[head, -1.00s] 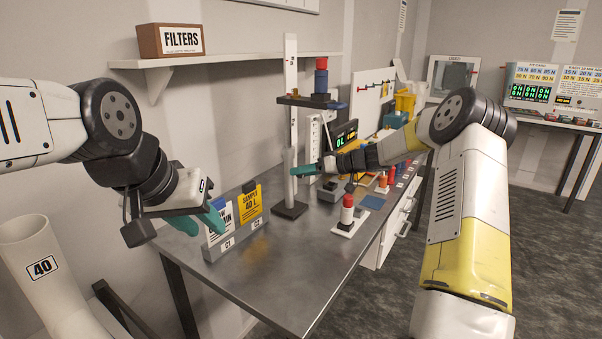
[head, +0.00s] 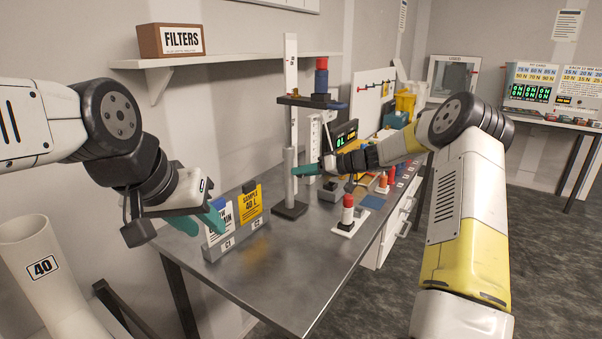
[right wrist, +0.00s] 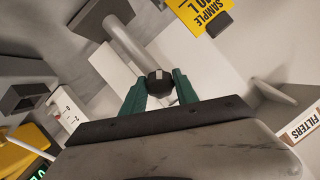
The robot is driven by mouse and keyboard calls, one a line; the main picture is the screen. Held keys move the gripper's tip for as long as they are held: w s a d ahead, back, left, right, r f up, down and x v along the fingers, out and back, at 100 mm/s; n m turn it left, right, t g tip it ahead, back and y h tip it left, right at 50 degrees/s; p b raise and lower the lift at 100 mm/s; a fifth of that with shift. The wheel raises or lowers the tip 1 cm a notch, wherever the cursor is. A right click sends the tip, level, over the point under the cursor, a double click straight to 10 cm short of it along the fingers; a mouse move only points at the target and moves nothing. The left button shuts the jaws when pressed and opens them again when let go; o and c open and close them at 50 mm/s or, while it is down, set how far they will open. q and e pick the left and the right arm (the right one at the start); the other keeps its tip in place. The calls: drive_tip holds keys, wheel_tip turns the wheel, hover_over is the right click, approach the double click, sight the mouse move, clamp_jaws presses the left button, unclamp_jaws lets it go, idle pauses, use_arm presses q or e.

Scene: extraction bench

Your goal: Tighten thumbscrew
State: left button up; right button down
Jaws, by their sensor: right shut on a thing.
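The thumbscrew (right wrist: 160,83) is a dark round knob with a pale mark, seen end-on in the right wrist view. It sits at the stand's upright grey cylinder (head: 290,160). My right gripper (right wrist: 160,90) has its teal fingers on both sides of the knob and is shut on it. In the head view the right gripper (head: 297,171) is at the cylinder, and its fingers hide the knob.
The card holder (head: 236,243) with a yellow sample card (head: 250,203) stands at the bench's left. A small red-topped item on a white plate (head: 350,228) stands right of the stand. A carriage with a red and blue piece (head: 321,76) is above. The front bench top (head: 270,280) is clear.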

drive_tip(key=m+g+y, duration=0.1)
drive_tip(key=m+y, duration=0.1)
drive_tip(key=m, duration=0.2)
drive_tip(key=shift+w, duration=0.1)
idle(0.3)
drive_tip(key=shift+g+y, duration=0.3)
drive_tip(key=c, duration=0.9)
unclamp_jaws()
drive_tip(key=shift+c, duration=0.2)
drive_tip(key=shift+d, duration=0.15)
drive_tip(key=v, duration=0.7)
drive_tip(key=shift+d, duration=0.3)
